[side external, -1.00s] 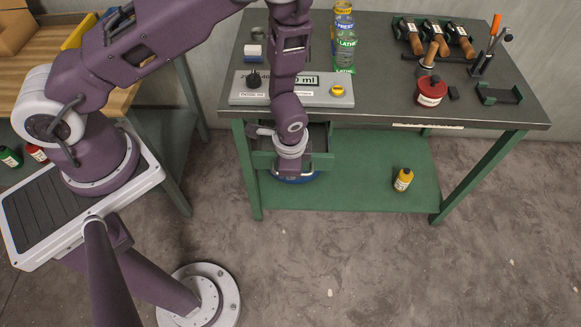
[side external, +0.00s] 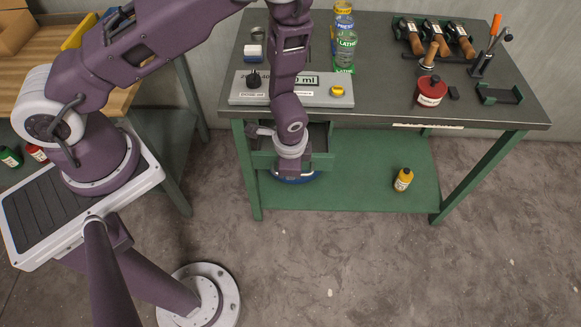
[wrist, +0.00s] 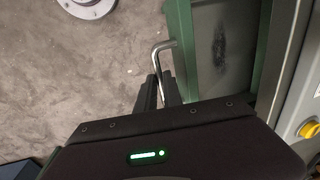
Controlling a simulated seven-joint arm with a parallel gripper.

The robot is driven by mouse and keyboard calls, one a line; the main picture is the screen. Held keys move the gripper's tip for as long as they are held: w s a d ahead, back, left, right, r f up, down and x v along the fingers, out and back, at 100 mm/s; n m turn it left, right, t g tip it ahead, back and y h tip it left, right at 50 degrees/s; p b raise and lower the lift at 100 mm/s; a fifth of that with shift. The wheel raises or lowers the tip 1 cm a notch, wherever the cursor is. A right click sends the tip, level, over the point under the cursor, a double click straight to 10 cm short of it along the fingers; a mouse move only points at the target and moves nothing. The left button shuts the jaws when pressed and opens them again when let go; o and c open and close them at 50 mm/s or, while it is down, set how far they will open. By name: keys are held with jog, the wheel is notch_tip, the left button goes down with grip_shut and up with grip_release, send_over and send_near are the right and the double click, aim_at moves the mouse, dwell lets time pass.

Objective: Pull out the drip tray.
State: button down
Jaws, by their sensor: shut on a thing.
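The drip tray (side external: 262,160) is a green open drawer under the front edge of the green workbench, partly slid out. The wrist view shows its green wall (wrist: 181,40) and grey floor with a dark stain (wrist: 219,45). A bent metal handle (wrist: 158,54) sticks out from its front. My gripper (wrist: 157,92) is shut on this handle; in the side view my gripper (side external: 294,170) is at the tray's front. My wrist hides the handle and the middle of the tray there.
A grey control box (side external: 310,97) with a yellow knob (side external: 337,90) stands on the bench above the tray. A blue round thing (side external: 310,178) sits below the tray, mostly hidden. A yellow bottle (side external: 403,180) stands on the lower shelf. The floor in front is clear.

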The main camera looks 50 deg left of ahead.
jog(key=s+d, duration=0.5)
dwell(0.4)
jog(key=c, duration=1.5)
grip_release()
jog(key=r, duration=0.7)
jog(key=shift+s+d, duration=0.4)
